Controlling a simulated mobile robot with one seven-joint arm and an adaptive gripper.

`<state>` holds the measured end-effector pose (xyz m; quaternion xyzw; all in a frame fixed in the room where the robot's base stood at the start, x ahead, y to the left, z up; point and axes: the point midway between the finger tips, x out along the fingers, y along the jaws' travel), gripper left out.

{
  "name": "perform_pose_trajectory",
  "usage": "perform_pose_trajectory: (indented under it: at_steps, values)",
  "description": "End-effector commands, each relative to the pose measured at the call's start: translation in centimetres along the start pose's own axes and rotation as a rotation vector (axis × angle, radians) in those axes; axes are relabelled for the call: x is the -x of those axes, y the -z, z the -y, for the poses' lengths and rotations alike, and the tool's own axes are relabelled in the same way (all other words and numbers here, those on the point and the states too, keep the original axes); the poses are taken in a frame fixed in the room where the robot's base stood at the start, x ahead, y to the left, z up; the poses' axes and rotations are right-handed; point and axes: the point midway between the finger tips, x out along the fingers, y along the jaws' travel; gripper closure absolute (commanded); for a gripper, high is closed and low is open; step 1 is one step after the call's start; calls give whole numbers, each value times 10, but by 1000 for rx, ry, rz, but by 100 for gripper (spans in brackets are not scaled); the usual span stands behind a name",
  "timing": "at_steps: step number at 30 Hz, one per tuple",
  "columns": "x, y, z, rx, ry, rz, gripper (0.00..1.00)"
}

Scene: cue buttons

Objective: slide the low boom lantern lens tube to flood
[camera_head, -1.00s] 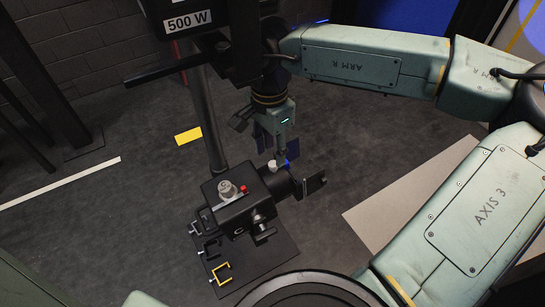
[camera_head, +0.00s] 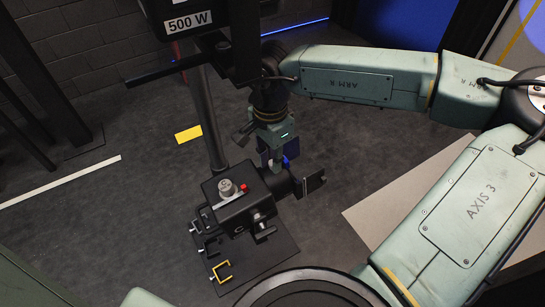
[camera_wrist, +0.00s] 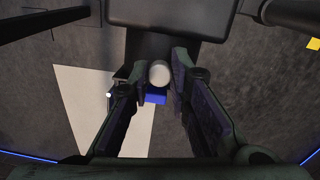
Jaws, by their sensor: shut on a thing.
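The low black lantern (camera_head: 232,205) sits below the upper lamp in the head view. Its short lens tube (camera_head: 280,184) points right and ends in a dark flap (camera_head: 314,184). A pale round knob (camera_wrist: 159,73) stands on the tube side; it shows between my fingers in the wrist view. My gripper (camera_head: 276,167) reaches down to the tube and is shut on the knob, which it mostly hides in the head view. A blue piece (camera_wrist: 155,98) shows just beyond the knob. Flood or spot marks are not readable.
A black upper lamp marked 500 W (camera_head: 190,22) and a vertical pole (camera_head: 208,120) stand close left of my gripper. A grey knob and red button (camera_head: 243,187) are on the lantern top. Open floor lies at left.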

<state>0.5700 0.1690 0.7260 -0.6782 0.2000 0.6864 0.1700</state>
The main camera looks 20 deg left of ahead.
Motion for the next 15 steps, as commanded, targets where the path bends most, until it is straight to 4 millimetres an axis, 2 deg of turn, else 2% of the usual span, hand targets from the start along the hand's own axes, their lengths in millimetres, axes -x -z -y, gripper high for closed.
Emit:
perform_pose_trajectory:
  at_steps: [6,15]
  values:
    - [0,0,0,0,0,0,100]
    - [0,0,0,0,0,0,100]
